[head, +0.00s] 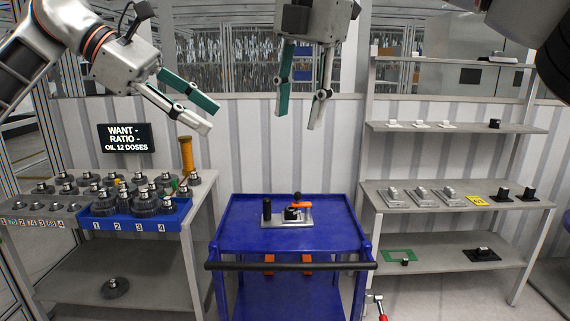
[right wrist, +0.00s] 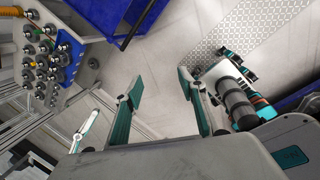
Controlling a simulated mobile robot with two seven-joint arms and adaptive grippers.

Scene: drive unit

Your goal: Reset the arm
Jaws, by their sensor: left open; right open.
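My left gripper (head: 210,117) is in the upper left of the head view, its arm reaching in from the left edge. Its two teal-and-grey fingers are apart, pointing right and down, with nothing between them. My right gripper (head: 299,120) hangs at the top middle, fingers down and apart, empty. It is well above the blue cart (head: 235,235). In the right wrist view the right gripper's fingers (right wrist: 160,80) are also spread, with only floor between them. Neither gripper touches anything.
A metal plate (head: 308,216) with black and orange parts lies on the cart. The left table holds several gears and a blue tray (head: 128,222), with a sign (head: 125,138) behind. Grey shelves (head: 480,245) with small parts stand right. Space above the cart is clear.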

